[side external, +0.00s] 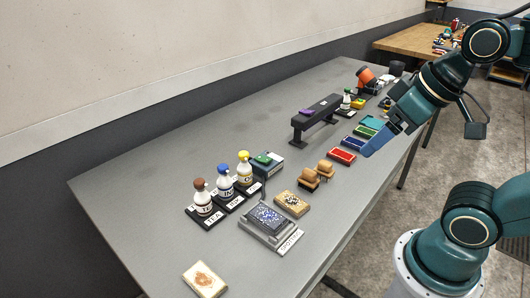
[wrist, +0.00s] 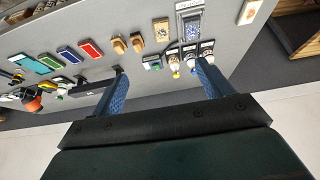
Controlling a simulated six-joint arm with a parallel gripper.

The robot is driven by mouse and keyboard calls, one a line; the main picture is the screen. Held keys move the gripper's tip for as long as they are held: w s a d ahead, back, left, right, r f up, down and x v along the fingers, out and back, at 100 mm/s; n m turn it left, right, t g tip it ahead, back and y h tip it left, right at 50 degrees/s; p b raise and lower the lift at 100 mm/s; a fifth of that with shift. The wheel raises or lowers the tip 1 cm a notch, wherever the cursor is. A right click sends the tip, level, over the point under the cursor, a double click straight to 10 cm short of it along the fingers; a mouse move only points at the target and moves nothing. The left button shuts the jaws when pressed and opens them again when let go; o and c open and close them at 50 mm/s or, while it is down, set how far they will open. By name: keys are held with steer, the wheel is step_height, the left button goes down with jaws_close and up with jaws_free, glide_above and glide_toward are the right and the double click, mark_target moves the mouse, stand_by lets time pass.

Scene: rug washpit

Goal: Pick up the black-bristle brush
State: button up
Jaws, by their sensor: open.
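Two small brushes with tan wooden tops stand side by side near the middle of the table (side external: 240,120): a nearer brush (side external: 308,179) and a farther brush (side external: 325,168). They also show in the wrist view, at top centre, as one brush (wrist: 118,45) and another brush (wrist: 137,42). Their bristles are too small or hidden, so I cannot tell which is black. My gripper (side external: 376,143) is open and empty, with blue fingers, up and to the right of the brushes in the side view. In the wrist view my gripper (wrist: 163,78) has its fingers wide apart.
Red (side external: 341,155), blue (side external: 353,143) and green (side external: 366,131) trays lie beyond the brushes. A black raised rack (side external: 318,112) stands behind them. Capped bottles (side external: 224,184), a patterned pad on a grey tray (side external: 268,218) and a tan block (side external: 292,203) are nearer.

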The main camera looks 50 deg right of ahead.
steer(key=shift+w, duration=0.1)
steer(key=w+d+f+m+g+y, duration=0.1)
steer(key=w+d+f+m+g, duration=0.15)
steer(key=w+m, duration=0.35)
steer(key=w+d+f+m+g+y, duration=0.1)
steer(key=w+d+m, duration=0.25)
steer(key=w, duration=0.35)
steer(key=m+g+y, duration=0.2)
steer(key=m+y, duration=0.1)
steer(key=m, duration=0.6)
glide_toward(309, 179)
steer(key=shift+n, duration=0.25)
steer(key=d+r, duration=0.1)
steer(key=w+d+r, duration=0.1)
steer(key=shift+w+d+r, duration=0.15)
steer(key=shift+d+r, duration=0.15)
steer(key=shift+r, duration=0.1)
steer(key=shift+f, duration=0.1)
steer(key=shift+h, duration=0.3)
steer(key=shift+x, duration=4.2)
steer(key=shift+a, duration=0.15)
